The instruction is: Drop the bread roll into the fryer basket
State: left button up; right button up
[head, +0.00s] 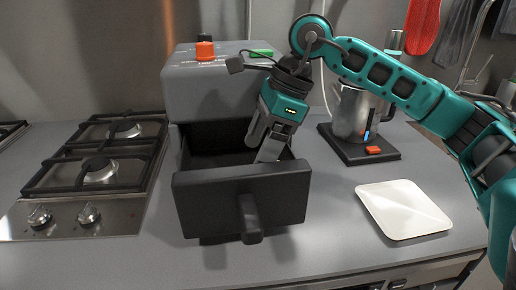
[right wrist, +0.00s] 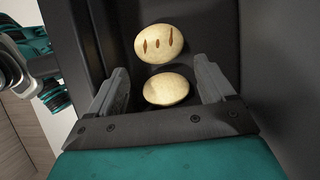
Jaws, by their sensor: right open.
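The air fryer (head: 220,85) stands at the back with its dark fryer basket (head: 210,205) pulled out toward me. My right gripper (head: 260,152) points down into the basket, which hides its fingertips in part. In the right wrist view my right gripper (right wrist: 163,75) is open. A tan bread roll with dark slashes (right wrist: 159,44) lies against the dark basket interior, beyond the fingertips. A second, plain round tan piece (right wrist: 166,89) lies nearer, between the fingers with gaps at both sides. Neither shows in the head view. My left gripper is not in view.
An empty white plate (head: 403,209) lies on the counter at right. A metal kettle (head: 358,112) stands on a black base (head: 365,150) behind it. A gas hob (head: 95,170) is at left. The counter between basket and plate is clear.

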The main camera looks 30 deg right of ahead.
jog(key=p+v, duration=0.1)
jog(key=v, duration=1)
